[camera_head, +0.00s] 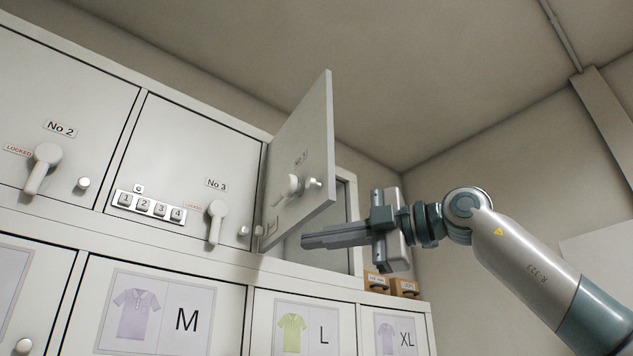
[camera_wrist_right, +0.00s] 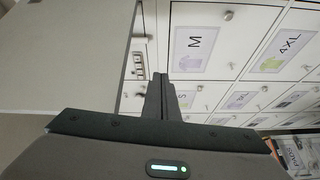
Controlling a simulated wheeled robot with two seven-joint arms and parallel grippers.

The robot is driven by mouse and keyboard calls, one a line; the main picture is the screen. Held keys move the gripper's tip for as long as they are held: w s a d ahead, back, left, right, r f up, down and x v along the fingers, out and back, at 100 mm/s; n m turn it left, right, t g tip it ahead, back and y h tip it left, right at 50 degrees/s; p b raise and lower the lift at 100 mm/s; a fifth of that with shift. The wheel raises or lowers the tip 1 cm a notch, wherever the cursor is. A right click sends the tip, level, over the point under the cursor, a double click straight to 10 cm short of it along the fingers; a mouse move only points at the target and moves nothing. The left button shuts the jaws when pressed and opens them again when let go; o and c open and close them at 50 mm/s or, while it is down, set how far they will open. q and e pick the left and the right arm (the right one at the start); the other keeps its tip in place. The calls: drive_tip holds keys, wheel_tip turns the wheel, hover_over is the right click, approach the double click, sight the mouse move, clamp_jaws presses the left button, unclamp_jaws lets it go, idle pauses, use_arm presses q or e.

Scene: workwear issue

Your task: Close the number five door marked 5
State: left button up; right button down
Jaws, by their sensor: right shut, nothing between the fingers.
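A pale grey door (camera_head: 305,135) stands swung open to the right of the No 3 door in the head view. Its number label is slanted and too small to read surely. It has a white lever handle and a small knob. Behind it part of the open compartment (camera_head: 342,222) shows. My right gripper (camera_head: 305,241) is shut and empty, just below the door's lower edge, pointing left; I cannot tell whether it touches the door. In the right wrist view its fingers (camera_wrist_right: 160,76) are together, and a large pale panel (camera_wrist_right: 65,55) fills the left. My left gripper is out of view.
Closed doors No 2 (camera_head: 60,105) and No 3 (camera_head: 185,160) with handles and a keypad (camera_head: 148,207) lie to the left. Lower doors (camera_head: 245,300) carry shirt-size signs. Small brown boxes (camera_head: 390,284) sit behind my gripper. The space at right is open to the wall.

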drive_tip(key=s+d+r+t+h, duration=0.1)
drive_tip(key=s+r, duration=0.3)
drive_tip(key=s, duration=0.3)
drive_tip(key=s+d+r+t+h, duration=0.1)
drive_tip(key=s+d+r+t, duration=0.1)
drive_tip(key=s+r, duration=0.3)
drive_tip(key=s, duration=0.2)
drive_tip(key=shift+s+m+h, duration=0.3)
drive_tip(key=shift+s, duration=0.05)
drive_tip(key=shift+w, duration=0.1)
